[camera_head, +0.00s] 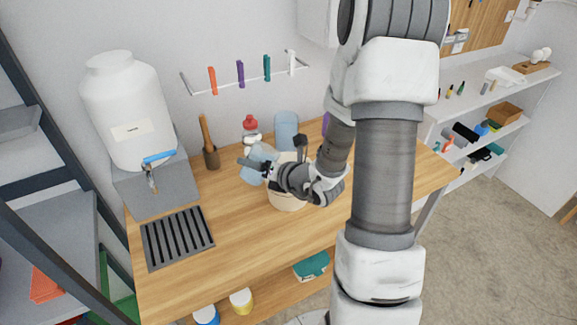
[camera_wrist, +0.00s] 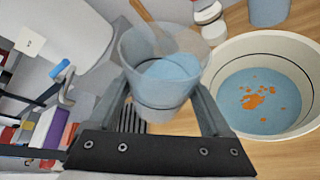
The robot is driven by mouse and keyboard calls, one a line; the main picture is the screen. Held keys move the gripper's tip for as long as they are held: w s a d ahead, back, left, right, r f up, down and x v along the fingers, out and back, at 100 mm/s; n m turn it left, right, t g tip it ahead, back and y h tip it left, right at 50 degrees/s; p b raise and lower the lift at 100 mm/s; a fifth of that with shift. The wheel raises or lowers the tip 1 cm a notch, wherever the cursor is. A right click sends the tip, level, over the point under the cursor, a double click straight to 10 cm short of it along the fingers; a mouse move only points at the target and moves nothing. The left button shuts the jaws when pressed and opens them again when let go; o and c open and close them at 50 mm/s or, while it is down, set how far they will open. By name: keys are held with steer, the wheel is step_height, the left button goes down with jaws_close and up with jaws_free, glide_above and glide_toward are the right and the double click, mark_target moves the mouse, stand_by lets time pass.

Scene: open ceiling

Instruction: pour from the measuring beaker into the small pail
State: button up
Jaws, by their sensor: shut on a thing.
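The measuring beaker (camera_head: 256,160) is clear and bluish, and in the wrist view (camera_wrist: 160,98) it holds blue liquid. My gripper (camera_head: 264,169) is shut on it, with one finger on each side in the wrist view (camera_wrist: 165,88). The beaker is held above the table, left of the small pail, and looks somewhat tilted; the exact angle is hard to tell. The small pail (camera_head: 287,199) is cream-coloured and stands on the table, partly hidden by my wrist. In the wrist view the pail (camera_wrist: 308,66) contains blue liquid with orange bits. No stream shows between them.
A white tank (camera_head: 124,105) with a blue-handled tap stands at the left, near a dark drain grate (camera_head: 177,238). Behind the beaker are a wooden-handled tool in a holder (camera_head: 211,158), a red-capped bottle (camera_head: 250,128) and a blue container (camera_head: 286,130). The front of the table is clear.

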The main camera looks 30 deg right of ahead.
steer(key=shift+d+r+m+y+p, duration=0.1)
steer(key=shift+r+m+y+p, duration=0.35)
steer(key=shift+p, duration=0.5)
steer(key=shift+f+m+y+p, duration=0.55)
steer(key=shift+f+m+y, duration=0.1)
steer(key=shift+m, duration=0.5)
stand_by(1.1)
steer(key=shift+d+r+m+y+p, duration=0.1)
steer(key=shift+r+m+y+p, duration=0.35)
steer(key=shift+m+p, duration=0.2)
stand_by(0.7)
steer(key=shift+w+d+f+m+t+y, duration=0.1)
steer(key=shift+d+f+m+t+y, duration=0.1)
steer(key=shift+d+m, duration=0.25)
steer(key=shift+w+d+f+m+t+y, duration=0.1)
steer(key=shift+d+m+y, duration=0.1)
steer(key=shift+d, duration=0.3)
stand_by(0.5)
steer(key=shift+d+r+m+y+p, duration=0.25)
steer(key=shift+r+m+p, duration=0.25)
steer(key=shift+m+p, duration=0.25)
stand_by(0.6)
steer(key=shift+f, duration=0.1)
